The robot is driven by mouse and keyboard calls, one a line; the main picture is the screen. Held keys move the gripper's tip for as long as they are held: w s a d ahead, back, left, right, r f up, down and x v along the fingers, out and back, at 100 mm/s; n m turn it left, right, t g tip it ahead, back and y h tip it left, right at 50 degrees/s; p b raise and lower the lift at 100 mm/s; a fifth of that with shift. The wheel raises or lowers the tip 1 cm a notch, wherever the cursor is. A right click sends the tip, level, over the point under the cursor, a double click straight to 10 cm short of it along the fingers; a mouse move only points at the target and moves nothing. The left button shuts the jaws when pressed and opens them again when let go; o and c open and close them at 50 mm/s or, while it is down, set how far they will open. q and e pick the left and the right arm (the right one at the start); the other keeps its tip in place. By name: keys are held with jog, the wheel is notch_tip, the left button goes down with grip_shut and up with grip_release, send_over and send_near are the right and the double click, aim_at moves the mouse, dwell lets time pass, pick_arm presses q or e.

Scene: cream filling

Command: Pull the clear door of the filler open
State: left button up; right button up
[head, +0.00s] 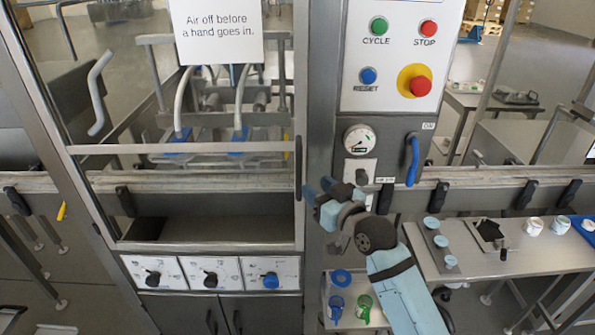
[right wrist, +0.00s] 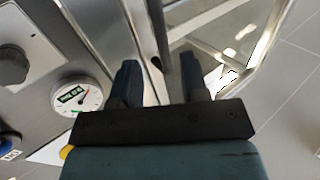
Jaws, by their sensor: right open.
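The filler's clear door (head: 120,148) fills the left half of the head view and looks shut against its steel frame. A dark upright handle (head: 298,168) is at its right edge. My right gripper (head: 315,192) is just right of this handle, its fingers pointing left towards the door edge. In the right wrist view the right gripper (right wrist: 158,83) is open, and a dark bar (right wrist: 159,35), seemingly the handle, shows between and beyond its fingers. I cannot tell whether they touch it. My left gripper is out of view.
A grey bent bar (head: 98,92) shows at the door's left. A sign (head: 216,30) hangs at its top. Right of the door are a button panel (head: 400,60), a gauge (head: 358,140) and a blue lever (head: 412,160). Knobs (head: 210,278) sit below. A side table (head: 500,262) stands at right.

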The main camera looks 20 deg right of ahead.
aim_at(301, 175)
jog(key=p+x, duration=0.1)
jog(key=x, duration=0.6)
jog(key=shift+w+a, duration=0.1)
jog(key=shift+w, duration=0.1)
grip_shut()
